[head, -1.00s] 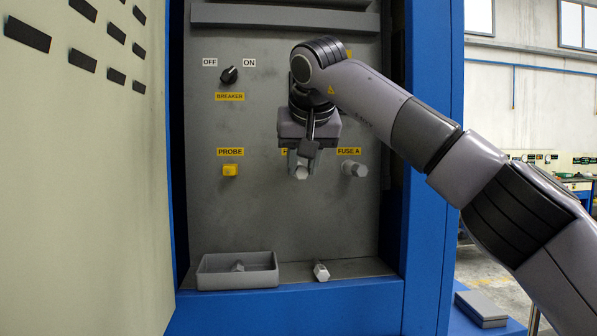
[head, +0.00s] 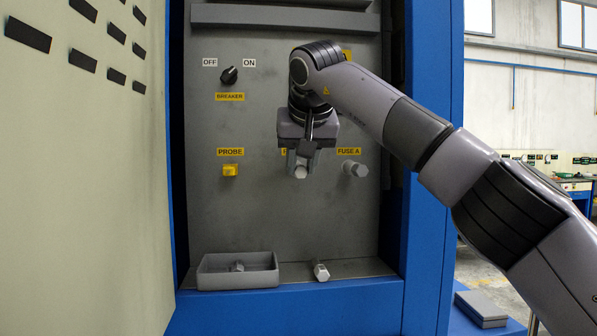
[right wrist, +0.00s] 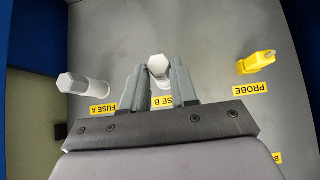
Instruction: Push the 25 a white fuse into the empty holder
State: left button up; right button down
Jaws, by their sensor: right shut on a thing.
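A white hexagonal-headed fuse (head: 300,172) is at the panel below the partly covered FUSE B label; it also shows in the right wrist view (right wrist: 158,66). My right gripper (head: 303,161) is shut on this fuse, with one finger on each side in the right wrist view (right wrist: 158,76). The fingers and the fuse's head hide the holder behind it, so I cannot tell how deep the fuse sits. Another white-headed fuse (head: 355,169) sticks out under the FUSE A label, apart from my gripper. My left gripper is not in view.
The yellow probe fitting (head: 230,170) and the breaker knob (head: 229,75) are on the panel to the left. A grey tray (head: 205,275) with a small grey part (head: 238,266) and a loose light-coloured fuse (head: 321,271) are on the ledge below. Blue cabinet posts border the panel.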

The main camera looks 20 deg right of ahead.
jog(key=shift+w, duration=0.1)
dwell(0.3)
jog(key=c, duration=0.8)
grip_release()
jog(key=v, duration=0.7)
